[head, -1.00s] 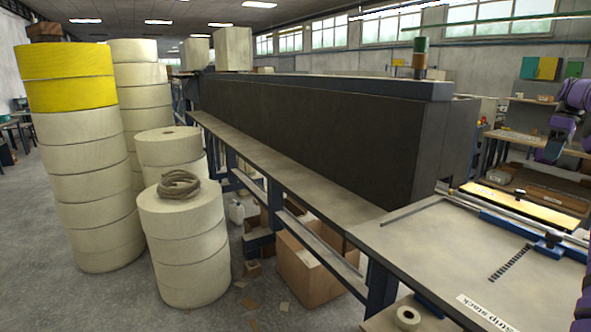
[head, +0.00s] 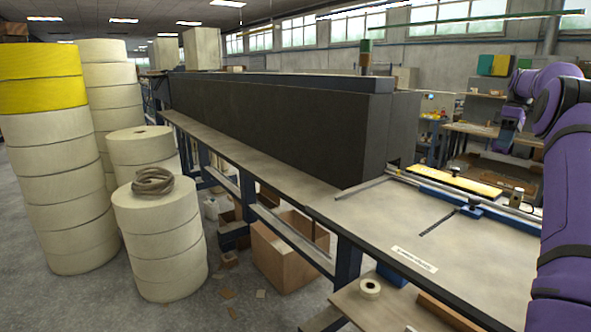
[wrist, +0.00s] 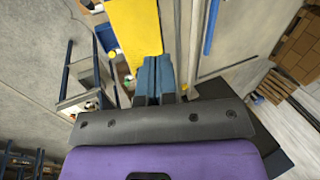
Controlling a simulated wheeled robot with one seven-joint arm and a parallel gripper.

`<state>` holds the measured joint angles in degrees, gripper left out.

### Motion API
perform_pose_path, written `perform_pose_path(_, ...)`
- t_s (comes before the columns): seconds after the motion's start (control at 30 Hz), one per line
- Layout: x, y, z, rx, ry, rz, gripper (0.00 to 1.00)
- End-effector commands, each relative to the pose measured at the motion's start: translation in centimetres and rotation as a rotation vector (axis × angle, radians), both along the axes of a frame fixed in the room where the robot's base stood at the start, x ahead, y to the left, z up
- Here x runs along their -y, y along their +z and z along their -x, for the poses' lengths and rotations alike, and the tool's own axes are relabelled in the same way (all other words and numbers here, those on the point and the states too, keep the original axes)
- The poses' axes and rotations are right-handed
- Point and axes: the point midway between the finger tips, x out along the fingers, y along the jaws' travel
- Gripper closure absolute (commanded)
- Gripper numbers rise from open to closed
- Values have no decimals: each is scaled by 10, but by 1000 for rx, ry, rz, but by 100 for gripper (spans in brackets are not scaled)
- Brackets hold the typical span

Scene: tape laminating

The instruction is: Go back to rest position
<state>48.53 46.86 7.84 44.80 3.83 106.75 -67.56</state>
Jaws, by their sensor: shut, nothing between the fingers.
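My purple arm (head: 566,190) rises along the right edge of the head view, bends at the top and reaches forward to the left. Its wrist end hangs downward above the far right part of the work area, and the fingertips are too small there to make out. In the wrist view my gripper (wrist: 156,72) has its two blue-grey fingers together, with nothing held between them. A yellow board (wrist: 133,30) shows beyond the fingertips, lower than the gripper; I cannot tell the distance.
A worktable (head: 375,215) with a dark strip (head: 437,222) and a blue clamp fixture (head: 440,192) stands in front of me. A tape roll (head: 370,288) lies on a lower shelf. Tall roll stacks (head: 60,205) and a long dark machine (head: 275,120) fill the left and middle.

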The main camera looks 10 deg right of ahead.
Motion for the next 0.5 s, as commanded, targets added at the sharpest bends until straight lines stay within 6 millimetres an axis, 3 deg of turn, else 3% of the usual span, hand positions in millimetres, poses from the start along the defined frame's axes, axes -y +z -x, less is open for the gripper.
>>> perform_pose_path(0.27, -35, 24, -8, 2, -16, 46, 100)
perform_pose_path(0.5, -88, 54, -14, 10, -41, 108, 100)
